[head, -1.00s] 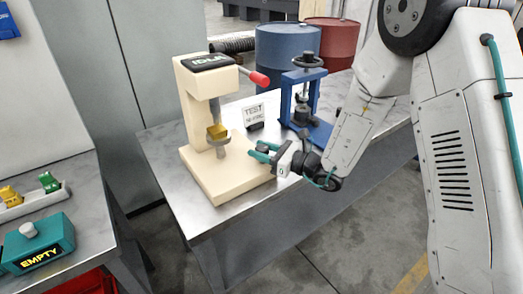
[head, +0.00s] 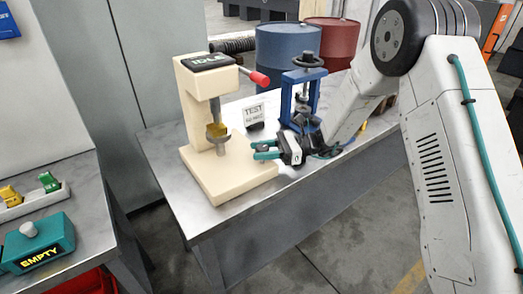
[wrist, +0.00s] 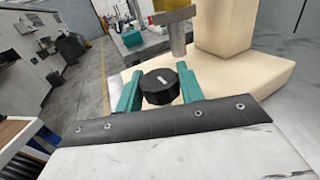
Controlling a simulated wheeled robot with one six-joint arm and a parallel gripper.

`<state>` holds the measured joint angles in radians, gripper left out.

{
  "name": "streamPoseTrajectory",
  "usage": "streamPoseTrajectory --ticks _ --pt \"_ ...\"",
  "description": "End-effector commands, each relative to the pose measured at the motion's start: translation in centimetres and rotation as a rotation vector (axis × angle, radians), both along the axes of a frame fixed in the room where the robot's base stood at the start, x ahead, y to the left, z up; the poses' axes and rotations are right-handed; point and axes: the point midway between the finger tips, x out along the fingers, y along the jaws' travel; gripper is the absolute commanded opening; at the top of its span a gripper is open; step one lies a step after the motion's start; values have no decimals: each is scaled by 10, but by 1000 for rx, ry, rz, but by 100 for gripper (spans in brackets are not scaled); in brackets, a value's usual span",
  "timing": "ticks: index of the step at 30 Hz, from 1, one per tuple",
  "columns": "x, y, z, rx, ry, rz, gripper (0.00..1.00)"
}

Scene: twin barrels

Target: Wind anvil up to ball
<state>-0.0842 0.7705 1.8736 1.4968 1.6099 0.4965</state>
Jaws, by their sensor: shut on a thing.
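The cream tester (head: 196,105) stands on the metal table, its head marked "IDLE". Its grey anvil (head: 217,131) sits on a grey post below the head. A yellow block (head: 214,127) is at the anvil, close under the head; whether it touches the ball cannot be told, as the ball is hidden. My gripper (head: 258,150) is at the tester's front right. Its teal fingers are shut on a black knob (wrist: 160,86) beside the cream base.
A red-tipped lever (head: 259,78) sticks out from the tester's head. A "TEST" sign (head: 254,114) and a blue press (head: 301,95) stand behind my gripper. Blue (head: 285,50) and red (head: 334,42) barrels are beyond. A teal "EMPTY" box (head: 38,245) is at lower left.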

Motion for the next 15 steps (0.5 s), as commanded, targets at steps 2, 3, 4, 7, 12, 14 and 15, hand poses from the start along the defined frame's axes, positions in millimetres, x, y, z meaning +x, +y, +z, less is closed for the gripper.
streamPoseTrajectory --ticks 2,3,4,7,12,14,15 --pt "1 0 0 0 -1 37 15" --pt "1 0 0 0 0 52 15" --pt "0 0 0 1 0 64 15" --pt "1 0 0 1 -1 91 15" --pt "0 0 0 1 -1 115 15" --pt "0 0 1 1 -1 118 15" --pt "0 0 1 1 -1 119 15"
